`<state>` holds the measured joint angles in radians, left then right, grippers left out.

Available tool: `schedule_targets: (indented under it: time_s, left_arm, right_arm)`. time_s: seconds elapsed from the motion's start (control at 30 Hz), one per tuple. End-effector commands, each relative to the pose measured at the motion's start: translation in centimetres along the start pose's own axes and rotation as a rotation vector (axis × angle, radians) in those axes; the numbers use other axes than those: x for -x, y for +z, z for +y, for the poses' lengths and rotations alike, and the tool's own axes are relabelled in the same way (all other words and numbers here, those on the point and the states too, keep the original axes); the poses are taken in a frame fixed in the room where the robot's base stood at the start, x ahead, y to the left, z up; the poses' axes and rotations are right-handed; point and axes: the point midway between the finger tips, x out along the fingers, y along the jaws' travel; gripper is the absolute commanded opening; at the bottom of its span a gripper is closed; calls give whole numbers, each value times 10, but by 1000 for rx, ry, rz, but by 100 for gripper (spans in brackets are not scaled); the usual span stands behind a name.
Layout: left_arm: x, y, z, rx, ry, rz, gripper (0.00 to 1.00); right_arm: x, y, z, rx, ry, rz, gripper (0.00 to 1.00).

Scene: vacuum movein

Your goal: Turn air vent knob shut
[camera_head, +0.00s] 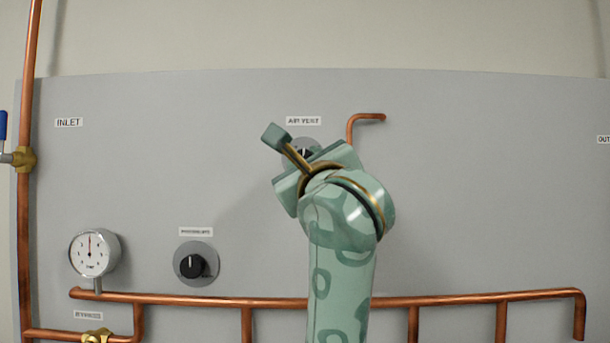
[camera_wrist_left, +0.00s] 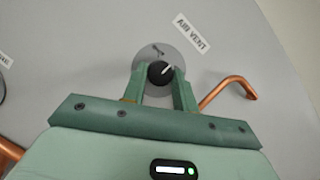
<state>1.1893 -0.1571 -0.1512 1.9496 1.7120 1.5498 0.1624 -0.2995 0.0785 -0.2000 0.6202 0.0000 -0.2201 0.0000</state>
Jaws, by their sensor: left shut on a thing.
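The air vent knob (camera_wrist_left: 160,73) is a black round knob with a white pointer mark, on a grey dial plate (camera_wrist_left: 166,52) under the AIR VENT label (camera_wrist_left: 192,33). In the head view its dial (camera_head: 303,147) is mostly hidden behind my left gripper (camera_head: 306,158). My left gripper also shows in the left wrist view (camera_wrist_left: 160,84), with one green finger on each side of the knob, shut on it. The pointer mark points up and to the right in the wrist view. My right gripper is not in view.
A copper pipe stub (camera_head: 366,118) sticks out just right of the air vent. A pressure gauge (camera_head: 94,252) and a second black knob (camera_head: 192,266) are at lower left. Copper pipes (camera_head: 470,299) run along the bottom. A blue-handled valve (camera_head: 20,158) is at the left edge.

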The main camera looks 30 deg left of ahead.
Motion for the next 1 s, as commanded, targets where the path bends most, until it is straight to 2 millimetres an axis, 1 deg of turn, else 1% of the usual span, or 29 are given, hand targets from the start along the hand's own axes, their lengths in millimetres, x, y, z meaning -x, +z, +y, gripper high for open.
schedule_targets:
  time_s: [0.03,0.2,0.6,0.8,1.0]
  left_arm:
    - [1,-2,0,41,16,4,6]
    - [1,-2,-2,190,78,4,6]
    - [0,1,-6,526,218,3,6]
    - [-1,2,-6,655,272,3,6]
    - [-1,2,-6,739,308,3,6]
  right_arm:
    - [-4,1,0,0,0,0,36]
    - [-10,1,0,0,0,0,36]
    - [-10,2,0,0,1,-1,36]
    - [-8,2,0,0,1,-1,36]
    - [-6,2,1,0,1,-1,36]
